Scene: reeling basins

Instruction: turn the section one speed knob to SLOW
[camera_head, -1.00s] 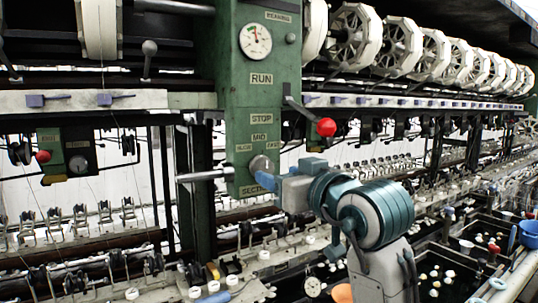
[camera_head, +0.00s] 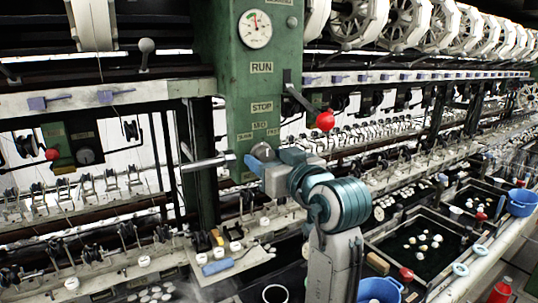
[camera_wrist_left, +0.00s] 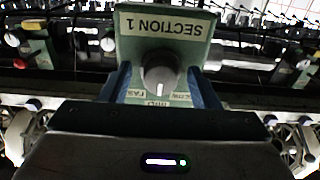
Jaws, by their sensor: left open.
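The section one speed knob (camera_head: 263,152) is a round grey knob on the lower part of the green control post (camera_head: 240,90). In the left wrist view the knob (camera_wrist_left: 160,68) shows under an upside-down SECTION 1 plate (camera_wrist_left: 165,26). Its white pointer line points at the MID label, between FAST on the picture's left and SLOW on its right. My left gripper (camera_head: 254,163) is open at the knob in the head view, partly covering the panel. In the left wrist view its dark blue fingers flank the knob, with gaps. My right gripper is in neither view.
A lever with a red ball (camera_head: 325,121) sticks out to the right of the post, above my left arm. A metal bar (camera_head: 208,162) juts left of the knob. Basins (camera_head: 425,240) and a blue bowl (camera_head: 522,202) lie at the lower right.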

